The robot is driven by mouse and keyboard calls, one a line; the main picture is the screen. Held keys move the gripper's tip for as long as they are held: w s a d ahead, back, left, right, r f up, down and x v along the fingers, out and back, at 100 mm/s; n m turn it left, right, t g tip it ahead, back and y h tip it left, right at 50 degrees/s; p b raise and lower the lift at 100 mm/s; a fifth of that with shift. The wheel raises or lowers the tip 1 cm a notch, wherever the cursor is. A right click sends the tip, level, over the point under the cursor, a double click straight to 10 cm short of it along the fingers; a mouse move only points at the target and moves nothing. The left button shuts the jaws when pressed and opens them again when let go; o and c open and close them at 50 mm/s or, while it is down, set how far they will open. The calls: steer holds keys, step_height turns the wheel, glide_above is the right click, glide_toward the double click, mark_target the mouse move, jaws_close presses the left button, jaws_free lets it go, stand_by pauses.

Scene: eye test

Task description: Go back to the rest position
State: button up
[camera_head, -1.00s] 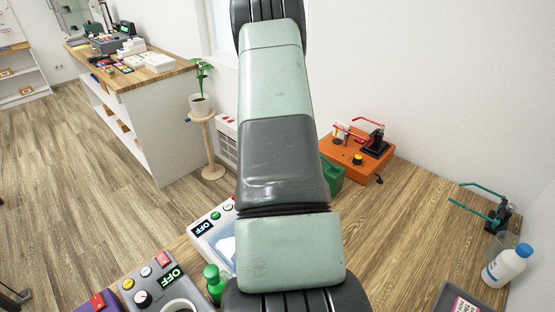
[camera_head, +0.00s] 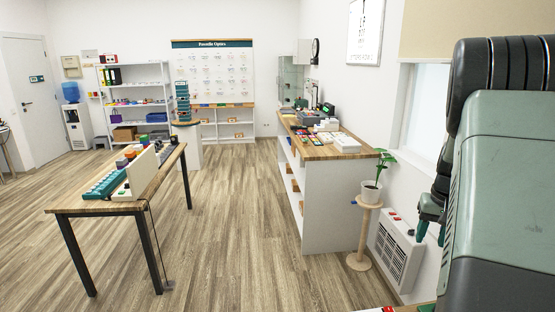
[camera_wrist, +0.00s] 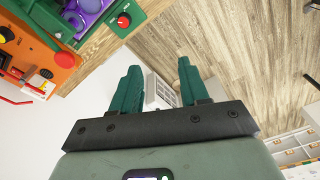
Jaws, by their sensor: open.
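I cannot make out a lens press or a lock knob marked FREE in the current views. My gripper (camera_wrist: 160,68) is open and empty in the wrist view, its two teal fingers apart above the floor. At the left of that view, an orange device (camera_wrist: 62,60) with a black part stands beside a green-framed device (camera_wrist: 72,32) holding purple round shapes. The green one has a red knob (camera_wrist: 123,21) on its corner. Neither touches my fingers. In the head view, my arm covers the right side.
A wood-topped counter (camera_head: 306,150) with instruments stands along the right wall. A potted plant (camera_head: 371,192) on a stand and a wall heater (camera_head: 396,255) are near my arm. A table (camera_head: 95,204) stands at left. Open floor lies between.

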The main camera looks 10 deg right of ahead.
steer(key=s+a+r+n+t, duration=0.2)
steer(key=s+a+r, duration=0.2)
steer(key=a+r, duration=0.75)
steer(key=s+a+r+n+t, duration=0.2)
steer(key=s+a+r, duration=0.1)
steer(key=a+r, duration=0.85)
steer(key=s+a+r+n+t, duration=0.1)
steer(key=s+a+r+n, duration=0.1)
steer(key=s+a, duration=0.9)
steer(key=s+f, duration=0.4)
steer(key=s, duration=0.2)
steer(key=shift+s+d+f+g, duration=0.25)
steer(key=shift+f+g, duration=0.05)
steer(key=shift+f, duration=0.05)
